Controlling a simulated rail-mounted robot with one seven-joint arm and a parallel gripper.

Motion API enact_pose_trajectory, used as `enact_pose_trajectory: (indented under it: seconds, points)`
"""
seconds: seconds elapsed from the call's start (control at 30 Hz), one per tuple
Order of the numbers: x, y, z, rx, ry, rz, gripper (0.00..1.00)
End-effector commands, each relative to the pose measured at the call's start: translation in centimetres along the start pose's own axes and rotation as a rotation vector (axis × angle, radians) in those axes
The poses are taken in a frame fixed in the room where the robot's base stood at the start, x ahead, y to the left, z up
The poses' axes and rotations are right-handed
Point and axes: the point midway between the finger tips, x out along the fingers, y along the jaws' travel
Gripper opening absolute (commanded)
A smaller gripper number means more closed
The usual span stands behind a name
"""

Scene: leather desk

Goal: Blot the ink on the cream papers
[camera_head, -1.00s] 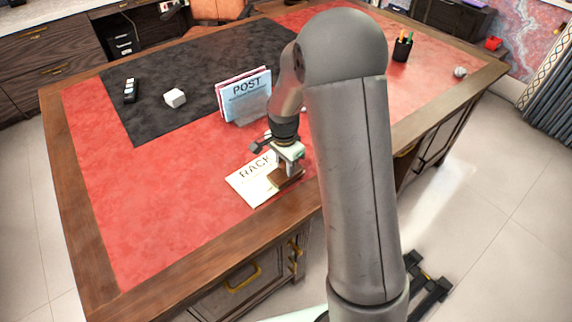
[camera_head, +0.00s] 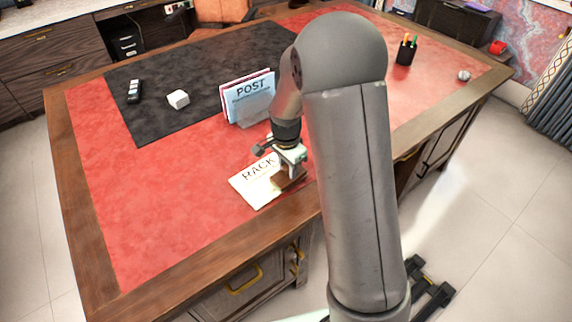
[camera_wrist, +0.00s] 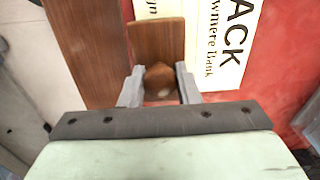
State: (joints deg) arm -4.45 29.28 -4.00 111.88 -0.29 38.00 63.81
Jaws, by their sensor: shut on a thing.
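The cream papers (camera_head: 250,187), with large dark lettering reading "RACK" in part, lie on the red leather near the desk's front edge. They also show in the wrist view (camera_wrist: 229,45). My gripper (camera_head: 289,166) is over their right part, shut on a brown wooden blotter (camera_wrist: 158,40). In the head view the blotter (camera_head: 290,180) is low at the papers' right side and covers part of them. I cannot tell whether its underside touches the paper. No ink mark can be made out.
A letter holder with blue and pink "POST" papers (camera_head: 248,98) stands behind the cream papers. A pen cup (camera_head: 407,50) stands at the back right. The red leather at left is clear.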

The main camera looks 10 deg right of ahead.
Motion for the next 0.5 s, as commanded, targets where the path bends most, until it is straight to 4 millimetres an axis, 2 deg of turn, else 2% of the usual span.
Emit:
enact_pose_trajectory:
  seconds: [0.27,0.5]
  points:
    - [-0.1,0.0,-0.6,0.003,-0.074,0.0,0.11]
    - [-0.1,0.0,-1.5,0.004,-0.219,-0.002,0.11]
